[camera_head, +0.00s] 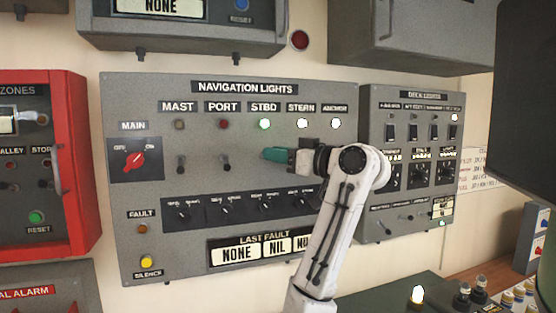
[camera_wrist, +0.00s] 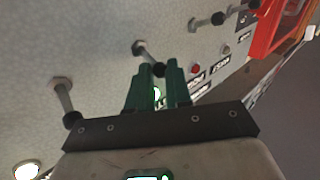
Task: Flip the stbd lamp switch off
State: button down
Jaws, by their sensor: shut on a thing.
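The stbd lamp (camera_head: 264,124) glows green under the STBD label on the navigation lights panel (camera_head: 150,204). My gripper (camera_head: 272,155), with green fingers, is at the switch position below that lamp and hides the switch in the head view. In the wrist view, the stbd switch (camera_wrist: 148,55) is a metal lever with a dark ball tip. The fingers (camera_wrist: 159,75) are shut on its tip end. The green lamp (camera_wrist: 157,94) shows between the fingers.
The port switch (camera_head: 225,161) and mast switch (camera_head: 182,163) stand to the left, their lamps unlit. The stern lamp (camera_head: 302,124) and anchor lamp (camera_head: 336,124) are lit white. Another lever (camera_wrist: 65,100) stands close beside my gripper. Rotary knobs (camera_head: 265,205) lie below.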

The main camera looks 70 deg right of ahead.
notch_tip(320, 180, down, 4)
jog(key=n+t+y+b, duration=0.1)
jog(key=n+t+b, duration=0.5)
jog(key=b, duration=1)
jog(key=shift+w+d+b, duration=0.1)
jog(key=shift+w+b, duration=0.05)
jog(key=shift+b, duration=0.15)
jog(key=shift+y, duration=0.4)
jog(key=c, duration=1.1)
grip_release()
jog(key=shift+o, duration=0.2)
jog(key=shift+f+b, duration=0.15)
jog(key=shift+b, duration=0.2)
